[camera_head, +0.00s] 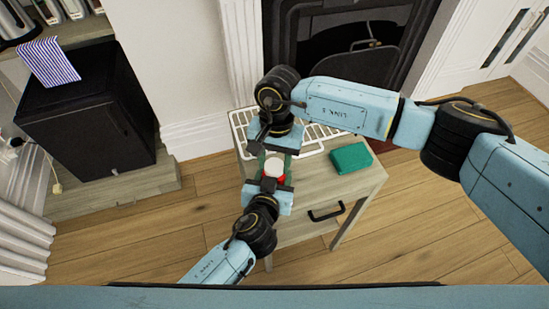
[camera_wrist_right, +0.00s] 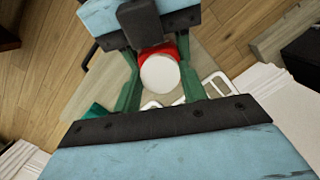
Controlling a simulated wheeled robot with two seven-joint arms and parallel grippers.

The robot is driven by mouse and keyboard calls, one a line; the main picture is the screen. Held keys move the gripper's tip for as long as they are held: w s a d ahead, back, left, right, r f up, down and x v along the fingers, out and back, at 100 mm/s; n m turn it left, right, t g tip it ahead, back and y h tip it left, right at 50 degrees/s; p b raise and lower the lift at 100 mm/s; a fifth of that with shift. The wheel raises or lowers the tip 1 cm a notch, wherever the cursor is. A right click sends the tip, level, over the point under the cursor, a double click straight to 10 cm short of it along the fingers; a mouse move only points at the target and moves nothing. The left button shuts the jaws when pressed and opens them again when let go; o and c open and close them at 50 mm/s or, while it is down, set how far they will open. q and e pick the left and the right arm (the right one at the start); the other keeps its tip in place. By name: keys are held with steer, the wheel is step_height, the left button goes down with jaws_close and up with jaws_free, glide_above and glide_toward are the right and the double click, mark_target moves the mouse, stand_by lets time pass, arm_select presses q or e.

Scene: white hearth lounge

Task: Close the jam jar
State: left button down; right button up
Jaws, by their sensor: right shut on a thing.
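A round white lid (camera_wrist_right: 160,75) sits between the green fingers of my right gripper (camera_wrist_right: 159,68) in the right wrist view. My right gripper (camera_head: 274,160) is shut on the lid. The lid also shows in the head view (camera_head: 274,167). The red jam jar (camera_wrist_right: 157,51) shows at the lid's edge, partly covered by it; whether the lid is seated on the jar I cannot tell. My left gripper (camera_head: 270,186) is at the jar from the near side. Its fingers are mostly hidden, so its hold is unclear.
The small wooden side table (camera_head: 315,187) is below both grippers. A white wire rack (camera_head: 310,134) lies at its back, and a green box or book (camera_head: 350,158) at its right. A black cabinet (camera_head: 85,110) stands to the left. A fireplace (camera_head: 340,50) is behind.

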steer(key=m, duration=0.4)
steer(key=shift+d+m+y, duration=0.1)
steer(key=shift+m+y, duration=0.3)
steer(key=m+t, duration=0.1)
steer(key=m, duration=0.3)
steer(key=shift+m, duration=0.4)
steer(key=o, duration=0.9)
steer(key=shift+r, duration=0.1)
step_height(320, 180, up, 4)
steer(key=shift+r, duration=0.15)
steer(key=shift+c, duration=0.2)
